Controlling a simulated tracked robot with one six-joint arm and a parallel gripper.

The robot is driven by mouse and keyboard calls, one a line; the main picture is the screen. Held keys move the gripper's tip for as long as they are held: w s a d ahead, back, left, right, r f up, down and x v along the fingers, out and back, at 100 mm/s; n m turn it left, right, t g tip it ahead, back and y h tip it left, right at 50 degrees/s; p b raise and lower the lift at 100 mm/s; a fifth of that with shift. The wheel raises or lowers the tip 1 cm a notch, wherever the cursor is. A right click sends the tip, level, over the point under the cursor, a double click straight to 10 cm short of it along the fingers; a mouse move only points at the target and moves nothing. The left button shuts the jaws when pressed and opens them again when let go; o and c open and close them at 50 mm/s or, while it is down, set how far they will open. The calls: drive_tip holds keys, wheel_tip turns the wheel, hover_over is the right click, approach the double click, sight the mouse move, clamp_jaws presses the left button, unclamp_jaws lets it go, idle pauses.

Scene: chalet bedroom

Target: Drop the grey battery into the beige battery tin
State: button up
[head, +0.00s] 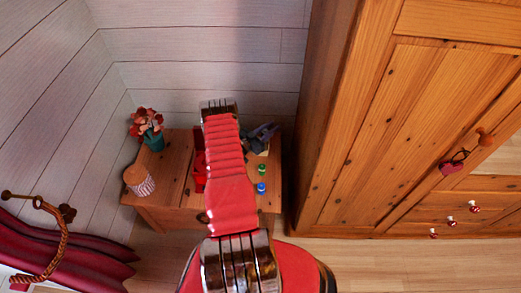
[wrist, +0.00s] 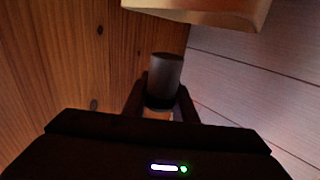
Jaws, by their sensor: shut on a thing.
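The grey battery (wrist: 165,72) is a dark grey cylinder in the wrist view. My gripper (wrist: 162,100) is shut on it, with one dark finger on each side, and its far end sticks out past the fingertips. A beige object (wrist: 205,10), cut off by the top edge of the wrist view, lies beyond the battery and apart from it; it looks like the beige battery tin, but I cannot be sure. In the head view my red arm hides the middle of the small wooden table, and no beige tin can be made out there.
The wooden table (head: 165,190) holds a striped jar (head: 139,180), a potted red flower (head: 150,135), a red object (head: 199,165), a green item (head: 262,170) and a blue item (head: 261,188). A tall wooden wardrobe (head: 350,130) stands close on the right; plank walls are behind.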

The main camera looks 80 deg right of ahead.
drive_tip(key=shift+f, duration=0.2)
drive_tip(key=o, duration=1.1)
drive_tip(key=shift+r, duration=0.15)
drive_tip(key=shift+r, duration=4.85)
